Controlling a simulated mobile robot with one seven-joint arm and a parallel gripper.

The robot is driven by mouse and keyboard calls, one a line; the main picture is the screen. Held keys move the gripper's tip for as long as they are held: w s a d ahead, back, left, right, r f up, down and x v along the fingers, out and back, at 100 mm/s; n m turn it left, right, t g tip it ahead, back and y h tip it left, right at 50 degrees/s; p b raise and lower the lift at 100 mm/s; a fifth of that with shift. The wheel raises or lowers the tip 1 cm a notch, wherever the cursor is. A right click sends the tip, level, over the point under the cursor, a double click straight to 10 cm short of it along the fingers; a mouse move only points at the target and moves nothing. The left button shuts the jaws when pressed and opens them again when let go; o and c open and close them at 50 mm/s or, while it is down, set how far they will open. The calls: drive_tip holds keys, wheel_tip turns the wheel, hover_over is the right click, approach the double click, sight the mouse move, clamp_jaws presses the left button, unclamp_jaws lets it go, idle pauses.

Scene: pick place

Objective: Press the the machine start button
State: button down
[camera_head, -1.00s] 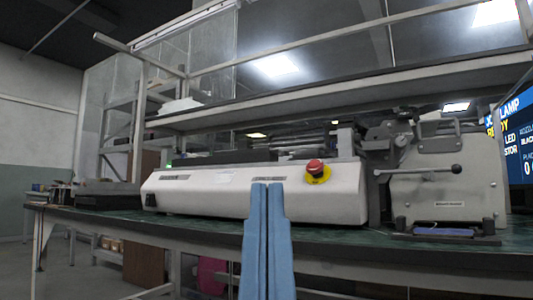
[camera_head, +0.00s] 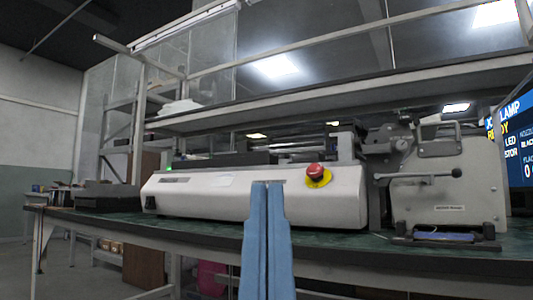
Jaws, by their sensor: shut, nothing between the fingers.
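A long white machine (camera_head: 225,197) lies on the green-topped bench. A red mushroom-shaped button (camera_head: 316,170) on a yellow base sits at the right end of its sloped front. A small green light (camera_head: 169,180) shows near the machine's left end; I cannot tell whether it is a button. My gripper (camera_head: 267,184) rises from the bottom of the picture, with two blue fingers shut together and nothing between them. Its tips overlap the machine's front, left of and slightly below the red button. I cannot tell whether they touch the machine.
A grey machine with a lever (camera_head: 445,190) stands at the right, beside a blue screen with text (camera_head: 515,140). A shelf (camera_head: 350,98) runs above the bench (camera_head: 190,231). Dark flat items (camera_head: 108,198) lie at the bench's left. Open floor shows at lower left.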

wheel_tip(320, 180, up, 32)
drive_tip(key=p, duration=3)
drive_tip(key=shift+f+p, duration=0.25)
drive_tip(key=shift+p, duration=0.05)
